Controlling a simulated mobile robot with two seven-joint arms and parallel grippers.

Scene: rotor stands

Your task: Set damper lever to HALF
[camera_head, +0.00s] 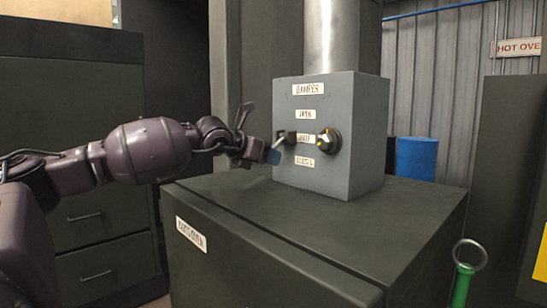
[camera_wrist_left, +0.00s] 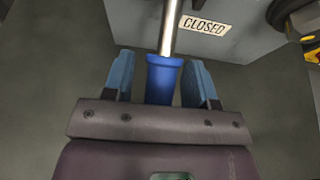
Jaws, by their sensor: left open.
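The grey damper box (camera_head: 350,150) stands on the dark cabinet and carries labels DAMPER, OPEN, HALF and CLOSED. The damper lever (camera_head: 278,143) comes out at the box's left side and slants down-left to my gripper. In the left wrist view the lever is a metal rod with a blue handle (camera_wrist_left: 164,80). My left gripper (camera_head: 268,153) is open, with its blue fingers (camera_wrist_left: 160,84) on either side of the handle and gaps visible on both sides. The fingers hide the handle's end in the head view. The CLOSED label (camera_wrist_left: 204,25) is close to the rod. My right gripper is out of view.
A brass and black knob (camera_head: 328,141) sticks out of the box front, right of the labels. The cabinet top (camera_head: 250,205) is otherwise clear. A metal duct (camera_head: 331,38) rises from the box. A blue drum (camera_head: 416,158) and a green-handled ring tool (camera_head: 462,285) are at right.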

